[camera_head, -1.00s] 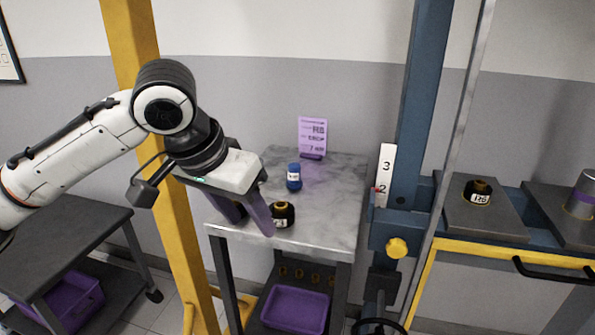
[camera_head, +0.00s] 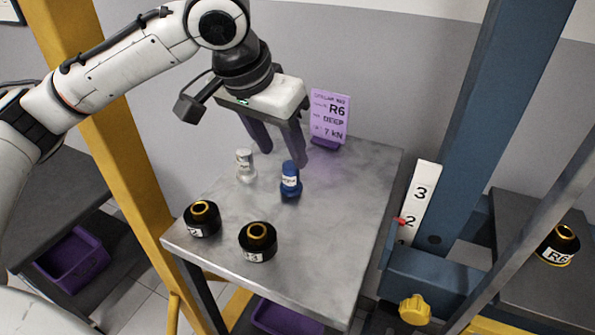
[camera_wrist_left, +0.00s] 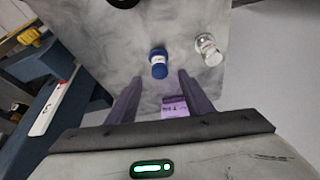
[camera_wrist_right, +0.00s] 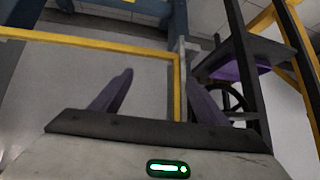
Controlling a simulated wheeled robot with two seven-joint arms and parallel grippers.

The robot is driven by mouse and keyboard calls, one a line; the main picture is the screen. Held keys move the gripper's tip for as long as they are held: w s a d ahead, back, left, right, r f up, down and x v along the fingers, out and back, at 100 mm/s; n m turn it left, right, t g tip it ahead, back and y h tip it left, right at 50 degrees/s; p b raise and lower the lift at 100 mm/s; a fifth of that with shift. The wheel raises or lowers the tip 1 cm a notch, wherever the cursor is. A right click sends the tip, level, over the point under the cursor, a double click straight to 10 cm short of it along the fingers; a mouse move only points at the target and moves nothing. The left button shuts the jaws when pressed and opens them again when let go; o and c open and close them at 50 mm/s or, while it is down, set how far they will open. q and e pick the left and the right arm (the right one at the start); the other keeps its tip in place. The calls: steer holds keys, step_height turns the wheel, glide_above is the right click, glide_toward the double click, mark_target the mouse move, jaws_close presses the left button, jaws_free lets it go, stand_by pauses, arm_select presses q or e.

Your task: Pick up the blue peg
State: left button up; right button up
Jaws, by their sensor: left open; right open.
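The blue peg (camera_head: 291,181), with a white label, stands upright on the grey metal table (camera_head: 345,210). My left gripper (camera_head: 283,160) is open above the table, with its purple fingers behind and above the peg. In the left wrist view the blue peg (camera_wrist_left: 159,66) lies just beyond the open fingertips, roughly between them, and nothing is held. My right gripper (camera_wrist_right: 160,90) shows only in the right wrist view. It is open and empty over the floor, near a yellow frame.
A clear or silver peg (camera_head: 245,167) stands left of the blue one. Two black rings with gold centres (camera_head: 202,219) (camera_head: 258,242) sit near the front edge. A purple sign (camera_head: 329,118) reading R6 stands behind. A blue press post (camera_head: 490,130) rises at right.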

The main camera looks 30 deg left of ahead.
mark_target(288, 167)
arm_select(q)
steer(key=x, duration=0.7)
steer(key=shift+f+b, duration=0.25)
steer(key=shift+b, duration=0.05)
jaws_close()
